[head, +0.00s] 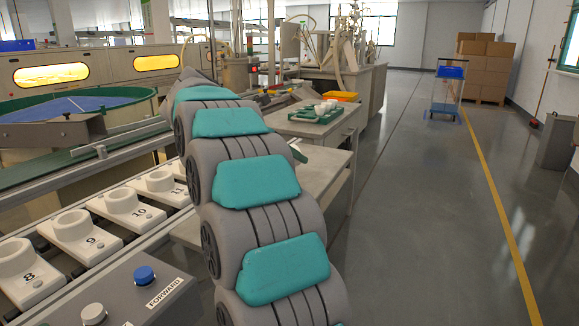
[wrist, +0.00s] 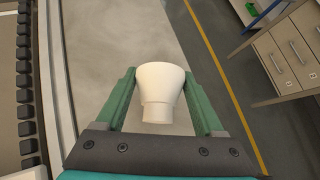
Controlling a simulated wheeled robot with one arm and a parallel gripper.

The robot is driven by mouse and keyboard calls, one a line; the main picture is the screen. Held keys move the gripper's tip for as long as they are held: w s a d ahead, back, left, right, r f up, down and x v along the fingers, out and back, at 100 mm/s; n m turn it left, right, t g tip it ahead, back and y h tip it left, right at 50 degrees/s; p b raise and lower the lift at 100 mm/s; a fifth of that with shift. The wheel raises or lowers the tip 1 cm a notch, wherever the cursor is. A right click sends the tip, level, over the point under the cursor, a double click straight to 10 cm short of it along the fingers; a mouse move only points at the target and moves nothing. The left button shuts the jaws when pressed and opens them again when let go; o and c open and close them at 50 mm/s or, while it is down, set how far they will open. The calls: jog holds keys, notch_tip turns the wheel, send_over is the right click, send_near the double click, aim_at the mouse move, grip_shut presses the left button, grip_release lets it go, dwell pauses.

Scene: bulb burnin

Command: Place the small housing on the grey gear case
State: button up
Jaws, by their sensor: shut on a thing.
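My gripper (wrist: 160,85) is shut on a small white housing (wrist: 161,88) in the wrist view. The housing is cup-shaped, wide at the far end and narrower toward the gripper's palm, with a green finger on each side. In the head view my arm hides the held housing. I cannot tell for sure which thing is the grey gear case; a long grey metal piece (head: 50,131) lies at the left by the green-rimmed round table in the head view.
A conveyor with numbered white holders (head: 122,203) runs along the left. A grey control box (head: 140,290) with blue and white buttons stands in front. A bench holds a green tray (head: 300,117) with white pieces. The aisle at right is clear; a blue cart (head: 447,90) stands far back.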

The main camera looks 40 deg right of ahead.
jog(key=shift+w+d, duration=0.1)
jog(key=shift+w, duration=0.1)
jog(key=shift+f, duration=0.2)
jog(key=shift+d+f, duration=0.1)
jog(key=shift+f, duration=0.85)
jog(key=shift+f+p, duration=0.3)
jog(key=shift+f, duration=0.35)
jog(key=shift+f+b, duration=0.2)
jog(key=shift+b, duration=0.15)
jog(key=o, duration=1.3)
jog(key=shift+r, duration=0.15)
